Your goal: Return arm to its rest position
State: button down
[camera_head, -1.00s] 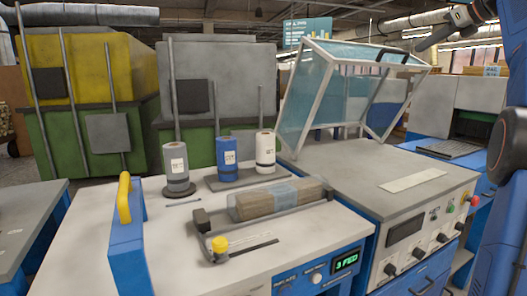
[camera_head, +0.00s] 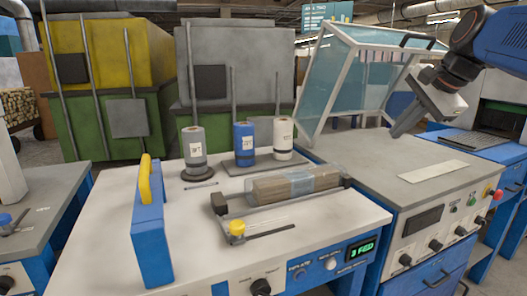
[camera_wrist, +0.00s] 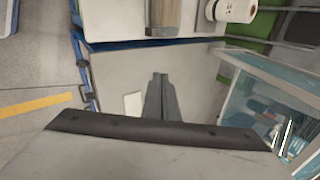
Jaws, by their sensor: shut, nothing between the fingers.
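My gripper (camera_head: 399,130) is at the right in the head view, above the grey top of the machine (camera_head: 385,165) with the hinged clear cover. Its fingers point down and are together, with nothing between them. In the wrist view my gripper (camera_wrist: 160,76) shows as two dark fingers side by side over the bare grey top. My blue arm comes in from the upper right of the head view.
The raised clear cover (camera_head: 350,80) stands behind and beside my gripper. A wood bundle (camera_head: 290,187) lies on the white-topped bench (camera_head: 190,232) to the left. Several spools, including a blue one (camera_head: 244,146), stand behind it. A pale plate (camera_head: 433,171) lies on the machine top.

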jog(key=s+a+f+n+g+h, duration=0.1)
jog(key=s+a+f+n, duration=0.1)
jog(key=s+f+n, duration=0.5)
jog(key=s+a+f+n+g+h, duration=0.1)
jog(key=s+a+f+n, duration=0.2)
jog(key=s+f, duration=1.4)
notch_tip(320, 180, down, 7)
jog(key=n, duration=0.4)
jog(key=shift+n, duration=0.4)
